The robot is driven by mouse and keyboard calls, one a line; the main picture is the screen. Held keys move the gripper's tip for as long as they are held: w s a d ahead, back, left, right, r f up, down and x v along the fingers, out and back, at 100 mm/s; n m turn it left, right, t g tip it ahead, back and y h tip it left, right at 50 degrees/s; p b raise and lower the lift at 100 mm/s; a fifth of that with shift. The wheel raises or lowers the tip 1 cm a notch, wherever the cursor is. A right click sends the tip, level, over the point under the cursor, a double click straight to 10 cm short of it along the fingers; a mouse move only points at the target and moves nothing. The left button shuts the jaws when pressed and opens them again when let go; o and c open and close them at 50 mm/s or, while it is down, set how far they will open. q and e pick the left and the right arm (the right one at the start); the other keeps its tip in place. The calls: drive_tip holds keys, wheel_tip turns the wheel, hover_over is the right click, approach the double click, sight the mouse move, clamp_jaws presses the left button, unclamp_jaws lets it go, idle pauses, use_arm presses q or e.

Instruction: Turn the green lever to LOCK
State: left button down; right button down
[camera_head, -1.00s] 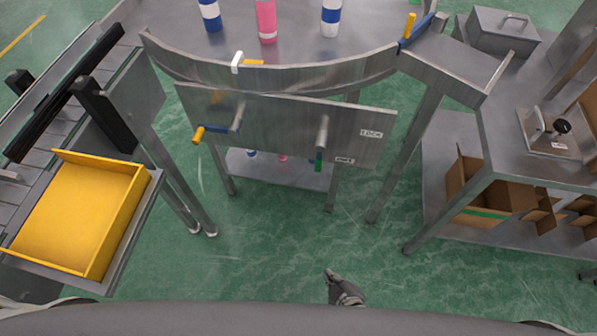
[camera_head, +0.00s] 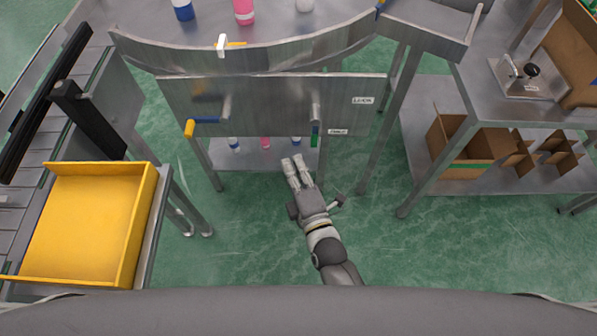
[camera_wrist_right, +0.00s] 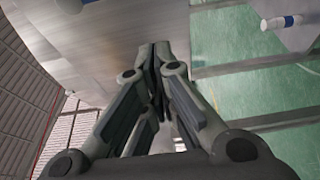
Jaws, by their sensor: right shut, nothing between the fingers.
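The green lever (camera_head: 315,136) hangs down from a metal stub near the right of the grey panel (camera_head: 270,100) in the head view. One label (camera_head: 362,100), which seems to read LOCK, is at the panel's right; a second label (camera_head: 338,132) sits just right of the lever's end. My right gripper (camera_head: 294,160) is below and slightly left of the lever, apart from it, with its fingers shut and empty. The right wrist view shows the fingers (camera_wrist_right: 160,48) together in front of a metal surface; the green lever is not visible there. My left gripper is out of view.
A blue lever with a yellow end (camera_head: 190,127) is on the panel's left. Bottles, including a pink one (camera_head: 243,10), stand on the table above. A yellow tray (camera_head: 85,225) is at left, cardboard boxes (camera_head: 455,150) at right. The floor before the panel is clear.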

sight(314, 127)
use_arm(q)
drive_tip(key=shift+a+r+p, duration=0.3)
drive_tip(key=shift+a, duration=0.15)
use_arm(e)
drive_tip(key=shift+w+d, duration=0.35)
drive_tip(key=shift+w, duration=0.6)
drive_tip(key=shift+w+d, duration=0.3)
drive_tip(key=shift+w, duration=0.6)
drive_tip(key=shift+w+d, duration=0.35)
drive_tip(key=shift+w, duration=0.6)
